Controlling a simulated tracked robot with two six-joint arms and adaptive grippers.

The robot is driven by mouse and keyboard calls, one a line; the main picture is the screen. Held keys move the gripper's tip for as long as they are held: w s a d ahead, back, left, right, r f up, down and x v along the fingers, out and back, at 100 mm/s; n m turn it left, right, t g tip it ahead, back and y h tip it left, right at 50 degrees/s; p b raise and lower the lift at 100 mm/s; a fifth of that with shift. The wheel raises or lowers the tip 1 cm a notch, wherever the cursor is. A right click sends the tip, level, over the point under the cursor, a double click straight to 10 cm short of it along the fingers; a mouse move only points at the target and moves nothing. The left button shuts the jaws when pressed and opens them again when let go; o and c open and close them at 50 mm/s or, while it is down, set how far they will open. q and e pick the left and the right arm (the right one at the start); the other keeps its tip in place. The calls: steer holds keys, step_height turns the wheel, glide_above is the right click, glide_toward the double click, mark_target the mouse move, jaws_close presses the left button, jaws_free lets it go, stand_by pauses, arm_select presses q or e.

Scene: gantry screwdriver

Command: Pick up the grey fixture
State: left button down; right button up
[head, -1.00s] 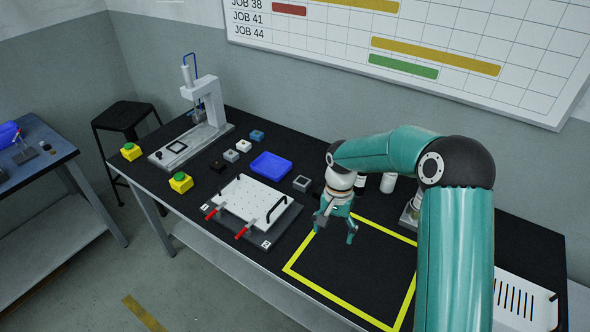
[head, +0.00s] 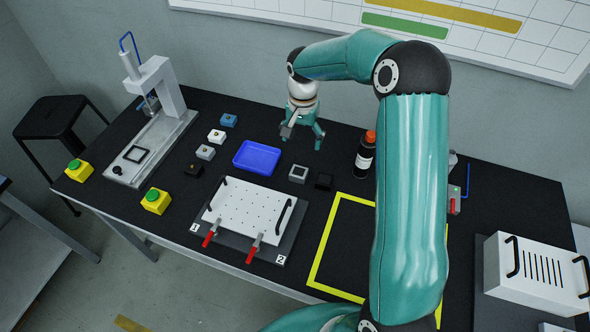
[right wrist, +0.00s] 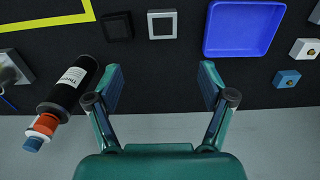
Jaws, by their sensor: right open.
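A small grey square fixture with a dark recessed top (head: 298,173) lies on the black bench, right of the blue tray. It also shows in the right wrist view at the top middle (right wrist: 162,24). A similar black square fixture (head: 323,181) lies close to its right. My right gripper (head: 304,137) is above the bench, behind the grey fixture and apart from it. Its fingers are open and empty in the right wrist view (right wrist: 162,86), with the fixture ahead of the gap between them. My left gripper is not in view.
The blue tray (head: 257,157) is left of the fixture. A black bottle with an orange cap (head: 364,158) stands right of the gripper. A white plate with handles and red clamps (head: 247,208) lies in front. Several small blocks, including a grey one (head: 205,152), sit left.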

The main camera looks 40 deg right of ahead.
steer(key=p, duration=0.1)
glide_above(298, 171)
steer(key=f, duration=0.8)
steer(key=shift+s+d+f, duration=0.1)
steer(key=shift+d+f, duration=0.15)
steer(key=f, duration=0.1)
steer(key=f+p, duration=0.1)
steer(key=f, duration=0.1)
steer(key=f+p, duration=0.1)
steer(key=shift+a+f, duration=0.2)
steer(key=shift+a, duration=0.05)
steer(key=shift+f, duration=0.5)
steer(key=c, duration=1.3)
